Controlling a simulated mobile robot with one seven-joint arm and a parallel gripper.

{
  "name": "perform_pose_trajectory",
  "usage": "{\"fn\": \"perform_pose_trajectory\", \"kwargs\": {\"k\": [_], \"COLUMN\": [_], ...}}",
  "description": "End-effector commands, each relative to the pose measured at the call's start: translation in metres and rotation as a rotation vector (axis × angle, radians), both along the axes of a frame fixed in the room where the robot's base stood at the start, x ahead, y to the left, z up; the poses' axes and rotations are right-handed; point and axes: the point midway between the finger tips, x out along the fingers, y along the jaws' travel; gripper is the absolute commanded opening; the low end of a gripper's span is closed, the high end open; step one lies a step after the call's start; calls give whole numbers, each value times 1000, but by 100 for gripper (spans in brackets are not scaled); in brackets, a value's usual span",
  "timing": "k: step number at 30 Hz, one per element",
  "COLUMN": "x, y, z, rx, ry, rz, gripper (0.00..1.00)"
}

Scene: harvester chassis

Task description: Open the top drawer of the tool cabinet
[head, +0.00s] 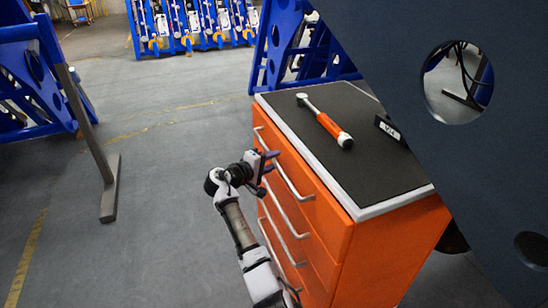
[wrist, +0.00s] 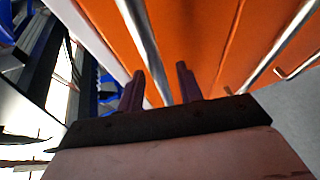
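The orange tool cabinet (head: 385,250) stands right of centre in the head view, with a dark top and silver bar handles. Its top drawer (head: 300,163) looks shut, flush with the front. The top drawer's handle (head: 296,184) runs along the upper front. My gripper (head: 271,160) is at this handle, near its middle. In the wrist view my gripper (wrist: 160,75) has its two dark fingers apart, and a silver bar (wrist: 142,35) passes between them, closer to the left finger. I cannot tell whether either finger touches it.
A ratchet with an orange grip (head: 327,122) and a small black labelled block (head: 389,129) lie on the cabinet top. A large dark panel with round holes (head: 430,40) overhangs the right side. Blue frames (head: 40,75) stand at left and behind.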

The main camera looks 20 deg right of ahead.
Motion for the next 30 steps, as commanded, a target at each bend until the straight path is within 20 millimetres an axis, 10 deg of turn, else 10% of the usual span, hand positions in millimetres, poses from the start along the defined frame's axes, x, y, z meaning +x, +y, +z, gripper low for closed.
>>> {"fn": "perform_pose_trajectory", "kwargs": {"k": [13, 21, 30], "x": [5, 5, 5], "y": [-11, -11, -11], "z": [-2, -2, -3], "rx": [1, 1, 1], "ry": [-1, -1, 0], "rz": [1, 1, 0], "gripper": [36, 2, 0]}}
